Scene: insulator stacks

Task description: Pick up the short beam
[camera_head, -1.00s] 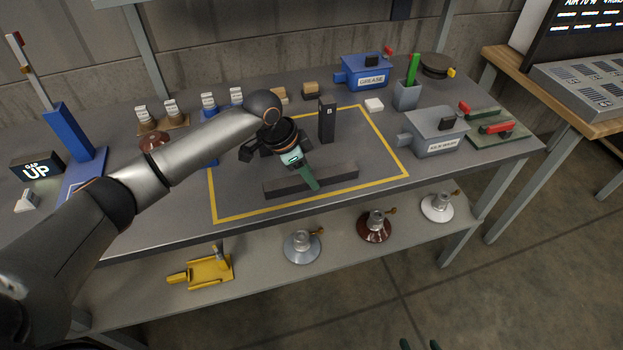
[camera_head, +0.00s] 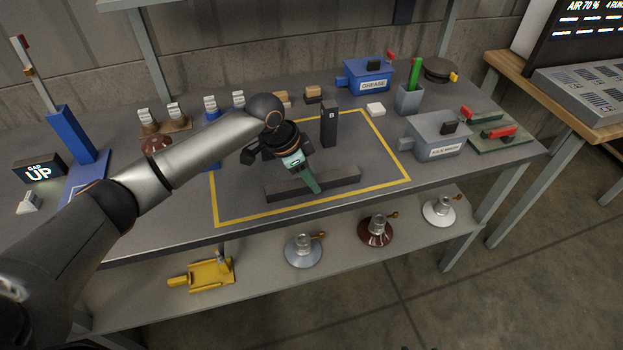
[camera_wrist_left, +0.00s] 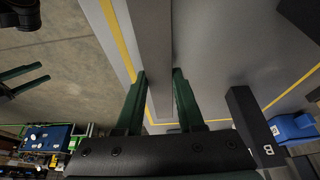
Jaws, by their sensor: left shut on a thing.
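A dark grey beam (camera_head: 340,178) lies flat on the table inside the yellow outline, near its front side. My left gripper (camera_head: 316,188) comes down on the beam around its middle. In the left wrist view its green fingers (camera_wrist_left: 160,72) are on either side of the beam (camera_wrist_left: 151,30), shut on it. I cannot make out any gap under the beam. A dark upright block (camera_head: 329,124) marked B stands behind it and also shows in the left wrist view (camera_wrist_left: 250,120). My right gripper (camera_wrist_left: 25,80) shows at the left of the wrist view, its fingers apart and empty.
A blue GREASE box (camera_head: 366,75), a grey box (camera_head: 436,136) and a grey cup (camera_head: 408,98) stand right of the outline. A blue stand (camera_head: 72,133) is at the left. Insulators and a yellow tool (camera_head: 207,274) are on the lower shelf. The outline's right part is clear.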

